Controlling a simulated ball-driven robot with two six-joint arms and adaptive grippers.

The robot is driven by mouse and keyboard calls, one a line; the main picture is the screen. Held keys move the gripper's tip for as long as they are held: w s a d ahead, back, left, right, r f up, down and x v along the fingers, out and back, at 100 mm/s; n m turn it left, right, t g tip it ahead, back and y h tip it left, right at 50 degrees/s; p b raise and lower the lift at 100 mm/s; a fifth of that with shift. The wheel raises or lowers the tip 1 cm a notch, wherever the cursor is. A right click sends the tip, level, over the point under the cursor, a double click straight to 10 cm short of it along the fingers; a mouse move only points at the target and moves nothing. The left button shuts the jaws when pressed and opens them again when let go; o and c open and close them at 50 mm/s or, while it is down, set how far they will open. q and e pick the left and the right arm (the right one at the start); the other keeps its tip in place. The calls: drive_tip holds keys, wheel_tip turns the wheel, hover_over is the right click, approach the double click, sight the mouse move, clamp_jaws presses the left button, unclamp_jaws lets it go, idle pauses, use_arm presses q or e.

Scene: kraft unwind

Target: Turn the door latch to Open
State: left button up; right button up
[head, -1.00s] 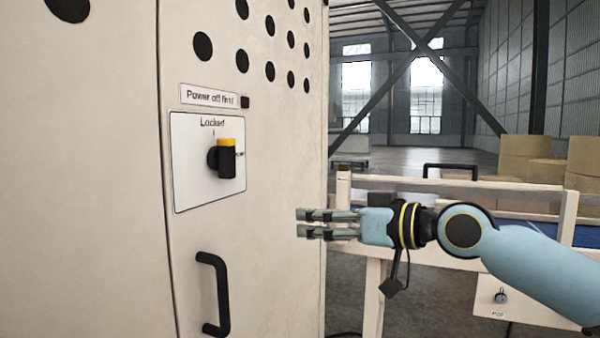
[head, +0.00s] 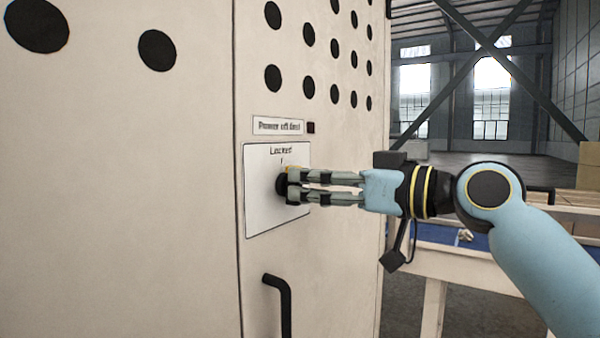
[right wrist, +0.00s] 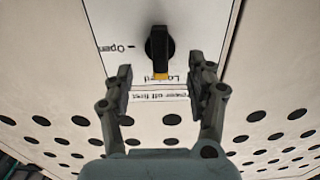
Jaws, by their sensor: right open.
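The door latch is a black knob with a yellow end on a white plate (head: 262,205) of the cream cabinet door. In the right wrist view the latch (right wrist: 160,48) has its yellow end at the "Locked" label, and an "Open" label is on the plate to the left. My right gripper (head: 293,186) is open, its fingers level in front of the latch and hiding most of it in the head view. In the right wrist view the fingertips of my right gripper (right wrist: 165,76) stand apart on both sides, below the knob; contact cannot be told. My left gripper is out of view.
A black door handle (head: 284,300) sticks out below the plate. A "Power off first" sign (head: 278,126) is above it, beside a small dark square (head: 311,128). A pale frame table (head: 440,264) stands right of the cabinet, under my right arm.

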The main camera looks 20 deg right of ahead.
sight(299, 205)
drive_tip(key=shift+p+x, duration=0.4)
drive_tip(key=shift+x, duration=1.25)
drive_tip(key=c, duration=1.1)
drive_tip(key=shift+m+p, duration=0.85)
drive_tip(key=shift+m, duration=0.05)
drive_tip(key=shift+w+d+m+p, duration=0.1)
drive_tip(key=shift+m+p, duration=0.7)
drive_tip(key=shift+m, duration=0.6)
